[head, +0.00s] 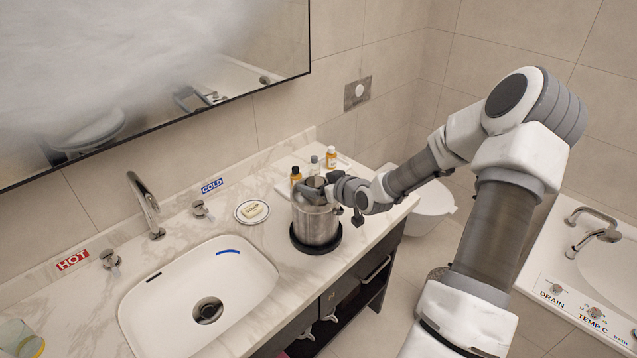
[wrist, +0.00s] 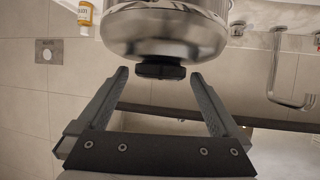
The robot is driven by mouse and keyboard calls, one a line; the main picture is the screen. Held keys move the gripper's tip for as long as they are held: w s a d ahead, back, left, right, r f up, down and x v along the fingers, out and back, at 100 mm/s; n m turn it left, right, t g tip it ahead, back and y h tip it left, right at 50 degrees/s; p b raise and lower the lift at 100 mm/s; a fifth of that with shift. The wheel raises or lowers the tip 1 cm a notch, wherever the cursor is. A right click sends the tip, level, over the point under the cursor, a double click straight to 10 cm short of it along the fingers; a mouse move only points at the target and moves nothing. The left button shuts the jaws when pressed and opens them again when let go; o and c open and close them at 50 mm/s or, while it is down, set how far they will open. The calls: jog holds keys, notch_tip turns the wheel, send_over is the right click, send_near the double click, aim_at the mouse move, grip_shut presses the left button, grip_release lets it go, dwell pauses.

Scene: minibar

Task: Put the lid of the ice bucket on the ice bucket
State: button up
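The metal ice bucket (head: 316,226) stands on a round black base near the right end of the marble counter. My gripper (head: 318,190) is at the bucket's top and hides much of its mouth. In the wrist view a shiny metal surface (wrist: 165,35), which looks like the lid, carries a black knob (wrist: 160,71). My gripper (wrist: 160,76) is open, with a fingertip on either side of the knob and a visible gap on both sides. I cannot tell whether the lid sits flat on the bucket.
Small bottles (head: 331,157) stand behind the bucket on a tray. A soap dish (head: 252,212) and the sink (head: 198,300) are to its left. A glass (head: 20,340) stands at the far left. The mirror (head: 150,80) hangs above the counter.

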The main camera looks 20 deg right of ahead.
jog(key=shift+r+p, duration=0.55)
jog(key=shift+r, duration=0.05)
jog(key=v, duration=1.1)
jog(key=shift+s, duration=0.5)
